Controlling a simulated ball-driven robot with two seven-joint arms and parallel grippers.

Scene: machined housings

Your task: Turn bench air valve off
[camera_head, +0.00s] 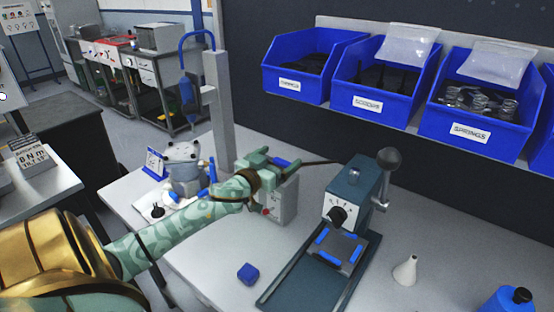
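My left arm comes in from the left over the bench, and my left gripper (275,162) is at a grey box (283,203) with a small red part on its front. A small blue piece (282,162) shows at the fingers, above the box. It may be the air valve's handle, but I cannot tell whether the fingers touch it. The gripper and wrist hide part of the box, and the finger gap is unclear. A dark hose or rod (318,162) runs right from there. My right gripper is not in view.
A press-like fixture (352,195) with a ball-ended lever stands to the right on the bench (215,262). A blue block (248,273), white nozzle (405,271) and blue bottle (508,300) are nearer. A grey post (218,125) rises behind my wrist. Blue bins (375,102) line the back.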

